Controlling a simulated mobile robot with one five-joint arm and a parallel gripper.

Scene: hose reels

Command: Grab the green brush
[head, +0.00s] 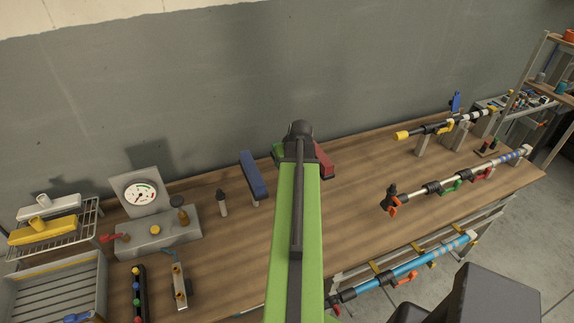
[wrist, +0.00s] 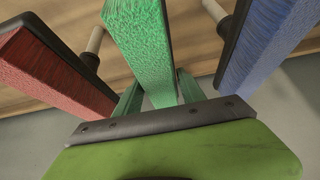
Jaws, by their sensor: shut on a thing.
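The green brush (wrist: 143,45) fills the upper middle of the wrist view, with its bristles facing the camera. In the head view only a sliver of the green brush (head: 279,152) shows to the left of my arm; the rest is hidden behind it. My gripper (wrist: 158,93) has one finger on each side of the green brush, shut on its near end. In the head view my gripper's fingers are hidden behind my arm.
A red brush (wrist: 50,75) and a blue brush (wrist: 265,35) stand close on either side. In the head view the red brush (head: 325,160) is right and the blue brush (head: 252,175) left. Pole tools (head: 455,175) lie on the wooden bench's right.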

